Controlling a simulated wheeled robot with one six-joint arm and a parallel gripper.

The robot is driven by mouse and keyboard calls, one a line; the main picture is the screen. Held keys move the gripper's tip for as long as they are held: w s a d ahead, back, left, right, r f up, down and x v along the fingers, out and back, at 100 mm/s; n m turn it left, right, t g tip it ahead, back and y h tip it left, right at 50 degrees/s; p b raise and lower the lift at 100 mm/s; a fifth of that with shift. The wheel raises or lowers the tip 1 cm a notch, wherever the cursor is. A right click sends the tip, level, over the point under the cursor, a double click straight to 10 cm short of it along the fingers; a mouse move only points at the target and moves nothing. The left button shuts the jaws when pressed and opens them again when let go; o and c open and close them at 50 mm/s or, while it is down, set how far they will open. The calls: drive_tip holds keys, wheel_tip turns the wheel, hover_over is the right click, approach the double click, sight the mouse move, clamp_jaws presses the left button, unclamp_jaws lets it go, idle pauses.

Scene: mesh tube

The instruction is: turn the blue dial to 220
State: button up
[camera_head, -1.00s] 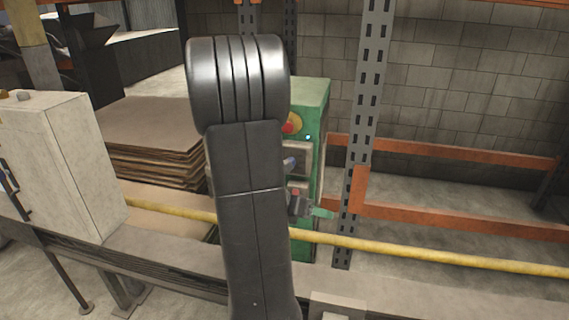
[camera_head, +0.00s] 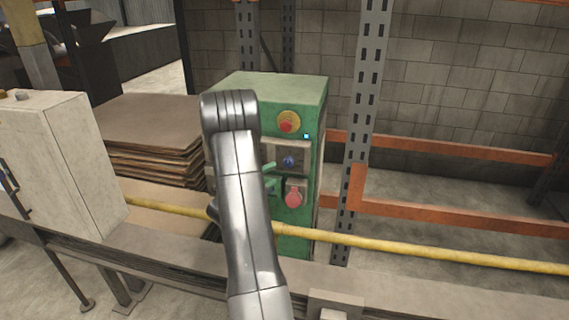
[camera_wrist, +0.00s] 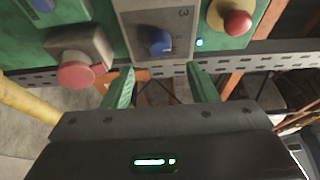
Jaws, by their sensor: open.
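The blue dial (camera_head: 289,161) sits on a grey plate on the front of a green control cabinet (camera_head: 283,90). In the wrist view the blue dial (camera_wrist: 159,43) is at the top centre, on its grey plate (camera_wrist: 178,18) marked with a "3". My gripper (camera_wrist: 160,80) is open, its two green fingers spread apart with nothing between them. The dial shows beyond the gap between the fingertips, apart from them. In the head view green finger parts (camera_head: 270,178) show just left of and below the dial, and my arm hides the cabinet's left part. No dial reading is legible.
A red button on a yellow base (camera_head: 288,122) is above the dial, with a small lit cyan lamp (camera_head: 306,136) beside it. A red knob (camera_head: 293,197) is below the dial. A yellow rail (camera_head: 400,247) crosses in front of the cabinet. A grey rack post (camera_head: 362,130) stands right.

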sight(287, 164)
drive_tip(key=p+x, duration=0.2)
drive_tip(key=x, duration=0.6)
drive_tip(key=shift+w+d, duration=0.1)
drive_tip(key=shift+d, duration=0.05)
drive_tip(key=c, duration=1)
